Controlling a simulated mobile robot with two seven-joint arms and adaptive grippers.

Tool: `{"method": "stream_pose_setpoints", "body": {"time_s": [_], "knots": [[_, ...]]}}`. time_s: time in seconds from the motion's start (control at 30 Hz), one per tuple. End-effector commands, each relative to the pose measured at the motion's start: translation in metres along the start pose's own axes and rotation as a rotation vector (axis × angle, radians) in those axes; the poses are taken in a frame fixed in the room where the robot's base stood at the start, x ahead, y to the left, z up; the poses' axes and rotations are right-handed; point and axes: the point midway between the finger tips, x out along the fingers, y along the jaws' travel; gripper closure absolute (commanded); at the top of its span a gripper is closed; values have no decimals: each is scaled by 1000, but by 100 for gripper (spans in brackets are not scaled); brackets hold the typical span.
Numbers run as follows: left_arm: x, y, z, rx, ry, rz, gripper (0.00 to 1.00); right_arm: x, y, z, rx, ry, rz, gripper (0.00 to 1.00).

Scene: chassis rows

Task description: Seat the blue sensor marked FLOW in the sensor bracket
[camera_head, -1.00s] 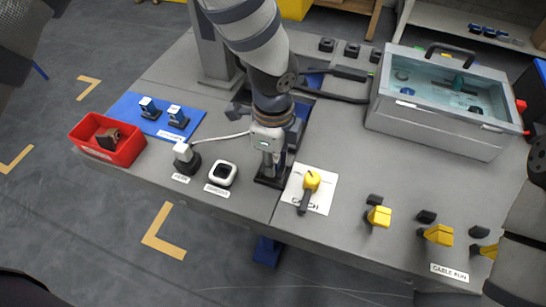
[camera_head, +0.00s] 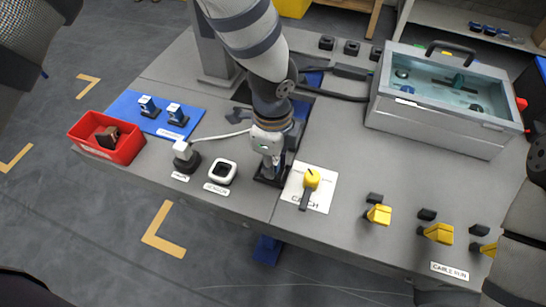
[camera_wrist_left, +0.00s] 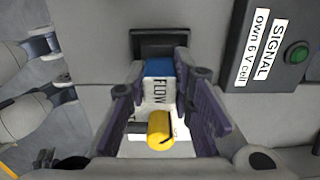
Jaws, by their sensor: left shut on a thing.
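My left gripper (camera_head: 270,164) is over the middle of the bench, pointing down. In the left wrist view its purple fingers (camera_wrist_left: 158,108) are shut on the blue and white sensor marked FLOW (camera_wrist_left: 160,88). The sensor's blue end meets the dark bracket block (camera_wrist_left: 160,42) in that view. I cannot tell whether it is inside or only in front of it. In the head view the dark bracket base (camera_head: 268,180) shows below the gripper, and the sensor is mostly hidden. My right gripper is out of view.
A yellow catch knob (camera_head: 312,180) stands just right of the gripper on a white plate. A signal box (camera_wrist_left: 265,50) with a green light is nearby. Two sensors (camera_head: 175,114) stand on a blue mat (camera_head: 128,106). Yellow cable clips (camera_head: 438,233) line the right front; a lidded grey case (camera_head: 430,130) stands behind.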

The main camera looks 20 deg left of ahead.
Motion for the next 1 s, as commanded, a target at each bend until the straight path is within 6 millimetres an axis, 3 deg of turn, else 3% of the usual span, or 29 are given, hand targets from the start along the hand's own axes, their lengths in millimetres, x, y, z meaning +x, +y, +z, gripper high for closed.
{"method": "stream_pose_setpoints", "body": {"time_s": [0.2,0.23,0.3,0.33,0.67,0.77,1.0], "knots": [[7,0,0,1,-1,2,100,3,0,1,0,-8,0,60],[7,0,0,1,-1,1,74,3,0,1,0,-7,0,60],[6,0,0,1,-1,0,59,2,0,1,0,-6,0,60],[6,0,0,1,-1,0,55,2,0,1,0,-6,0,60],[2,-1,0,0,0,-2,55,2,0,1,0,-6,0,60],[-17,-1,0,0,1,-5,55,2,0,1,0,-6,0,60],[-82,-1,0,0,2,-5,55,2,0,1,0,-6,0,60]]}}
